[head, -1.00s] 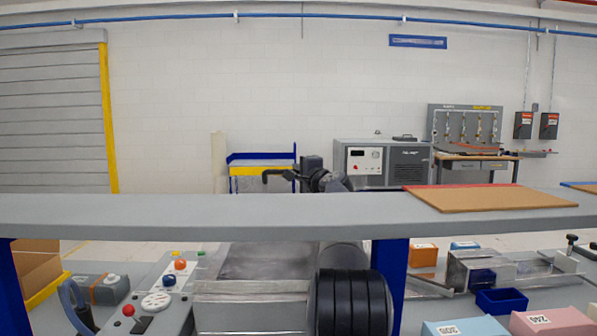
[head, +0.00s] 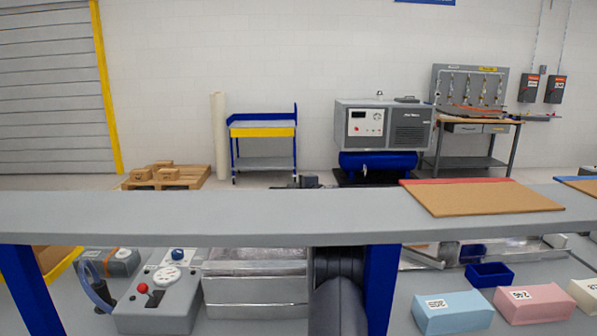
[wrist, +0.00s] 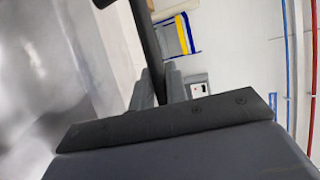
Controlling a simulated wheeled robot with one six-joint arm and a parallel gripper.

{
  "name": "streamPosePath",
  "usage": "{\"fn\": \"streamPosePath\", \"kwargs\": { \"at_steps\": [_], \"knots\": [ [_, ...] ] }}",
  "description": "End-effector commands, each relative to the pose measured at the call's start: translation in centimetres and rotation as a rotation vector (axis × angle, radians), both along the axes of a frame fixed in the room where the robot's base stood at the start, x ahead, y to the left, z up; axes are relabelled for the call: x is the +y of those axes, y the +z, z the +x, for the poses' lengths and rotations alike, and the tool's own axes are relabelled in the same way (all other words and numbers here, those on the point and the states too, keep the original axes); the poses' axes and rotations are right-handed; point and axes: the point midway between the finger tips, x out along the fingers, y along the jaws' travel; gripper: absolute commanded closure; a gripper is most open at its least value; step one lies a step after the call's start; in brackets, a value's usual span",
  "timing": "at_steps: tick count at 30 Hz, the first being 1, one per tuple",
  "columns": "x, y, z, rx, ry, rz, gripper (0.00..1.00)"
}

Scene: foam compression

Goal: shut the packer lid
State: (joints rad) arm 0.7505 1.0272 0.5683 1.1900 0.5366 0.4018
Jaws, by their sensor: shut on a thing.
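The packer (head: 255,288) is a silver metal box in the lower middle of the head view, behind and below a grey shelf. The shelf hides its upper part, so I cannot tell there how far the lid is open. In the wrist view my gripper (wrist: 160,88) has its grey fingers shut around a dark bar (wrist: 147,45), which looks like the lid's handle. A blurred shiny metal surface (wrist: 45,65), probably the lid, fills the left of that view. In the head view my arm passes beneath the shelf, and a small dark part of it shows just above the shelf's far edge.
The grey shelf (head: 180,218) crosses the whole head view, with a blue post (head: 381,290) beside my arm. A control box (head: 160,300) with red and blue knobs stands left of the packer. Blue (head: 452,313) and pink (head: 535,304) foam blocks and a blue tray (head: 490,275) lie right.

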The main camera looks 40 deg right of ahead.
Motion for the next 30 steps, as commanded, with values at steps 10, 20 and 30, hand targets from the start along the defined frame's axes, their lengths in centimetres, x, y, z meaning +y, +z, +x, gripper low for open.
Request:
{"fn": "streamPosePath", "kwargs": {
  "at_steps": [10,20,30],
  "knots": [
    [-0.4,-3.0,0.6,0.083,0.000,0.063,1.00],
    [-0.4,-3.9,0.6,0.098,0.000,0.073,1.00],
    [-0.4,-4.1,0.6,0.100,0.000,0.075,0.77]
  ]
}}
